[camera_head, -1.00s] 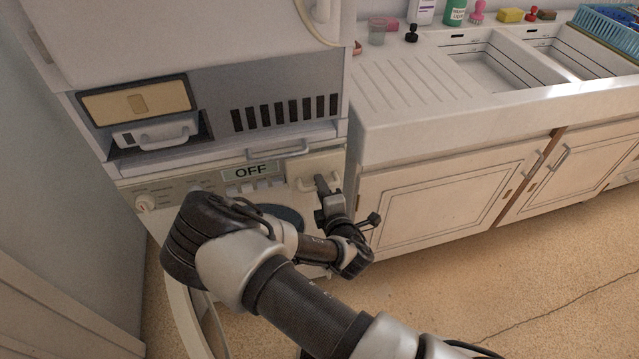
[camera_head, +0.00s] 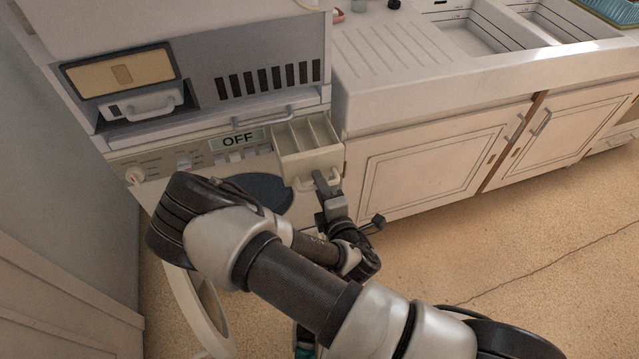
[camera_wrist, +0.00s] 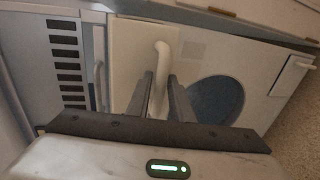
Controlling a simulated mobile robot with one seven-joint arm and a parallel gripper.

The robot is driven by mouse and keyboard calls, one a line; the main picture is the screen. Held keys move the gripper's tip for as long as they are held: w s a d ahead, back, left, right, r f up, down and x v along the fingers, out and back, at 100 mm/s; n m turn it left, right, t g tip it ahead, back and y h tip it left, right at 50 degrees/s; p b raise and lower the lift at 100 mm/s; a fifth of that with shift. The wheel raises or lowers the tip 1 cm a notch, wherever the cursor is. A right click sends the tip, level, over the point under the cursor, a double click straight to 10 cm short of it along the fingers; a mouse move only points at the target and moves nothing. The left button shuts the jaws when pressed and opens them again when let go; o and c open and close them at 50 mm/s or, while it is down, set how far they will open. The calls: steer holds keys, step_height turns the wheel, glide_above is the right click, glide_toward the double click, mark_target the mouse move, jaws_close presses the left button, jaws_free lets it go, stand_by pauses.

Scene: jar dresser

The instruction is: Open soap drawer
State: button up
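The soap drawer (camera_head: 307,150) is a cream, divided tray at the upper right of the washing machine's front. It stands pulled out, its empty-looking compartments showing from above in the head view. Its front panel (camera_wrist: 127,52) and pale curved handle (camera_wrist: 161,62) show in the wrist view. My gripper (camera_head: 320,178) is at the handle, below the drawer front. In the wrist view my gripper (camera_wrist: 160,84) has one dark finger on each side of the handle, closed about it. The fingertips' contact is partly hidden.
The washer's dark round door window (camera_head: 258,192) is just left of my gripper. An "OFF" display (camera_head: 239,140) sits left of the drawer. A sink cabinet (camera_head: 430,160) stands close on the right. Tan floor (camera_head: 450,250) is clear in front of it.

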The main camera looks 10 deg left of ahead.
steer(key=v, duration=1.2)
steer(key=shift+w+d, duration=0.1)
